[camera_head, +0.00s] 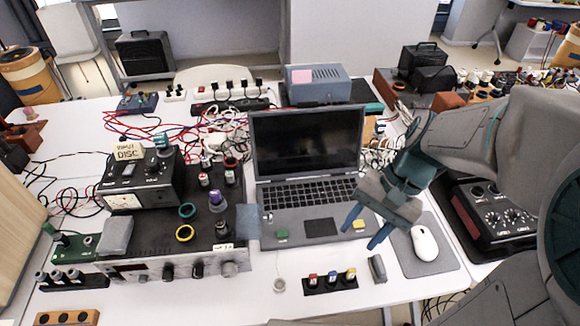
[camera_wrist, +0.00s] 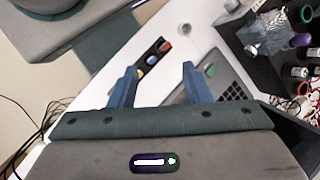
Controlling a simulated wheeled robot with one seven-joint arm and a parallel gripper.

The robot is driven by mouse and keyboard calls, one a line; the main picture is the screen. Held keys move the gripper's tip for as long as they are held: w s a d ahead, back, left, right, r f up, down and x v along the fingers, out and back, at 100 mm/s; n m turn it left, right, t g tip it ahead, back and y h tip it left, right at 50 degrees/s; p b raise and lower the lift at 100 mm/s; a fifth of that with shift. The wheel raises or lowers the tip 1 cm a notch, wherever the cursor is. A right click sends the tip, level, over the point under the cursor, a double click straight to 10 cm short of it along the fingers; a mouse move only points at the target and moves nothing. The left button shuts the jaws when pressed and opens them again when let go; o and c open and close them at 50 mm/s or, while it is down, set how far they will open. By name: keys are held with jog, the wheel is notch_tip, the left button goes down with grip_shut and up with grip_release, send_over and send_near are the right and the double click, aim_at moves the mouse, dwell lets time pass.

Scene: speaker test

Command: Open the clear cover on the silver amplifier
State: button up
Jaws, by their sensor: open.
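The silver amplifier (camera_head: 150,270) stands at the front left in the head view, with knobs along its front face and a dark top crowded with items. A small grey, see-through panel (camera_head: 248,222) at its right end looks like the clear cover. A shiny see-through piece (camera_wrist: 265,33) at the upper right of the wrist view appears to be the same cover; its hinge and exact tilt are unclear. My gripper (camera_head: 358,239) is open and empty, right of the cover and above the laptop's front right corner. Its two blue fingers (camera_wrist: 159,68) are apart in the wrist view.
An open laptop (camera_head: 306,180) stands right of the amplifier. A black strip with coloured knobs (camera_head: 330,281) lies in front of it. A white mouse (camera_head: 424,243) sits on a grey pad at right. Cables clutter the back; bare white table shows in front.

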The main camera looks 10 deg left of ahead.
jog(key=w+a+f+m+g+y+b, duration=0.1)
jog(key=w+a+f+m+y+b, duration=0.2)
jog(key=w+f+m+y+b, duration=0.55)
jog(key=m+y+p, duration=0.2)
jog(key=y+p, duration=0.2)
jog(key=y, duration=0.1)
send_near(254, 222)
jog(key=w+a+f, duration=0.1)
jog(key=a+f, duration=0.1)
jog(key=a, duration=0.2)
jog(key=shift+w+a+h, duration=0.2)
jog(key=shift+h, duration=0.05)
